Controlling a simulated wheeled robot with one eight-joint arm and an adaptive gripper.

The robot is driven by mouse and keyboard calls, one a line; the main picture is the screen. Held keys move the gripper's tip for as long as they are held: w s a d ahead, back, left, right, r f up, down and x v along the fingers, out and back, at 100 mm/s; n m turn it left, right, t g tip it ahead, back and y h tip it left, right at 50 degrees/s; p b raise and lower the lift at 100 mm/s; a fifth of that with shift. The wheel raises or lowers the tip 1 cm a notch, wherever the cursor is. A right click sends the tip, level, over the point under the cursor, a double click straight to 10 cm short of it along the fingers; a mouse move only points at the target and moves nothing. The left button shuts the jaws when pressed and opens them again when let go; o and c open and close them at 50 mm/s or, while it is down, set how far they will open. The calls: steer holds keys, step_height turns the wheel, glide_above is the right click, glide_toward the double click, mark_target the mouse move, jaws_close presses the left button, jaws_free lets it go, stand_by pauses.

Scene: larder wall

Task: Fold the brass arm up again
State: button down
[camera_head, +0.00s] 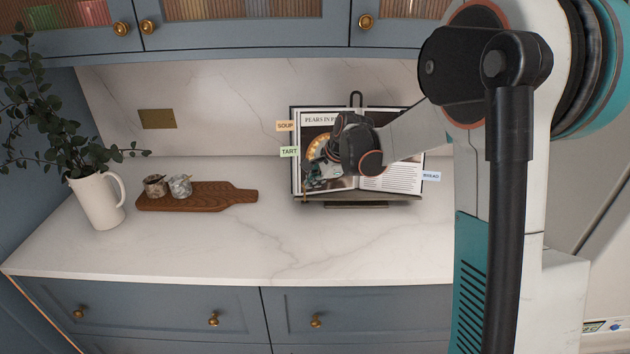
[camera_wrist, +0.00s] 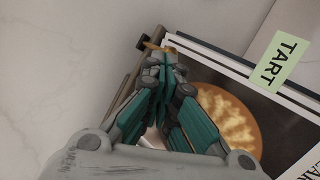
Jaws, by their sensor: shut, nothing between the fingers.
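The book stand (camera_head: 345,203) stands on the counter and carries an open cookbook (camera_head: 385,178); the book also shows in the wrist view (camera_wrist: 305,95). A short brass piece with a dark end, apparently the brass arm (camera_wrist: 155,47), shows just beyond my fingertips at the stand's edge. Most of it is hidden, and whether it touches my fingers I cannot tell. My gripper (camera_head: 309,188) is at the lower left of the book, in front of the left page. In the wrist view my gripper (camera_wrist: 165,55) has its fingers together, with nothing between them.
Tabs marked SOUP (camera_head: 285,126) and TART (camera_head: 289,152) stick out on the book's left. A wooden board (camera_head: 225,195) with two small jars and a white jug (camera_head: 97,203) with leafy stems stand further left. The counter (camera_head: 250,245) in front is clear.

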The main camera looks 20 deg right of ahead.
steer(key=shift+w+d+g+p, duration=0.15)
steer(key=shift+w+g+p, duration=0.15)
steer(key=shift+w+g, duration=0.3)
steer(key=shift+w+d, duration=0.1)
steer(key=shift+w, duration=0.2)
steer(key=shift+s, duration=0.1)
stand_by(0.3)
steer(key=shift+s+f, duration=0.3)
steer(key=shift+s, duration=0.4)
